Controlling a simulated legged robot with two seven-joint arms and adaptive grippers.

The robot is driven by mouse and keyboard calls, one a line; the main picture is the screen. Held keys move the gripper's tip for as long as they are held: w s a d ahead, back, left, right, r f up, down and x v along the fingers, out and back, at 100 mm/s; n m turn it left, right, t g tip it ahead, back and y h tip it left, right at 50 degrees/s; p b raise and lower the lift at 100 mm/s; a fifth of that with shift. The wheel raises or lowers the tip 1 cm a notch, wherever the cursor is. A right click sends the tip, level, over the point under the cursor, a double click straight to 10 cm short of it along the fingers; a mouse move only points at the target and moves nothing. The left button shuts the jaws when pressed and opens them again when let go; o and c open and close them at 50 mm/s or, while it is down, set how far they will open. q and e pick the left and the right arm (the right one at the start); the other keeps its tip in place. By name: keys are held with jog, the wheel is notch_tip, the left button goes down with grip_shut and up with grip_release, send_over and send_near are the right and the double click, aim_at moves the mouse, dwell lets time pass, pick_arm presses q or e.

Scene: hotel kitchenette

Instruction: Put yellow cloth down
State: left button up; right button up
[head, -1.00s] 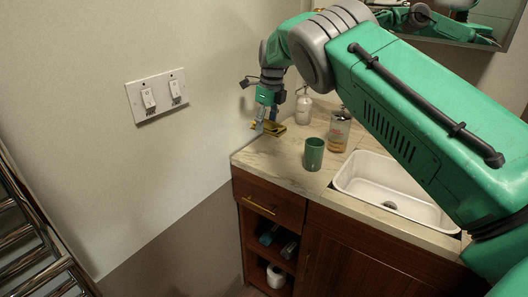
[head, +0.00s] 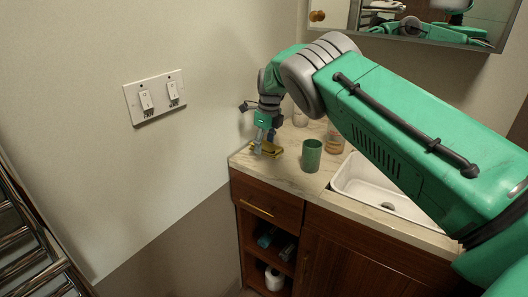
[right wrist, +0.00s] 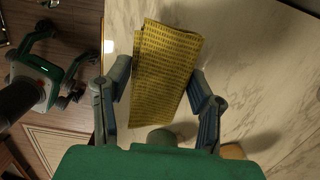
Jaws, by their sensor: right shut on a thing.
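The yellow cloth (head: 272,150) is at the left end of the marble counter, left of a green cup, close to the wall. In the right wrist view the folded, patterned cloth (right wrist: 165,70) lies between the two fingers. My right gripper (head: 264,147) points down and is shut on the cloth; its fingers (right wrist: 160,85) flank the cloth on both sides. The cloth is at or just above the countertop; I cannot tell whether it touches.
The green cup (head: 312,155) stands right of the cloth. A can (head: 335,143) and a pale bottle (head: 300,117) stand behind, partly hidden by my arm. A white sink (head: 375,185) is to the right. The counter's front-left edge (head: 235,163) is close to the cloth.

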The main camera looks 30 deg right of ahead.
aim_at(265, 152)
notch_tip(265, 152, down, 2)
jog(key=shift+f, duration=0.15)
jog(key=shift+d, duration=0.1)
jog(key=shift+f, duration=0.35)
jog(key=o, duration=1.6)
jog(key=shift+c, duration=0.2)
jog(key=r, duration=0.4)
jog(key=s+r, duration=0.1)
jog(key=r, duration=0.9)
jog(key=shift+s+p, duration=0.25)
jog(key=shift+p, duration=0.1)
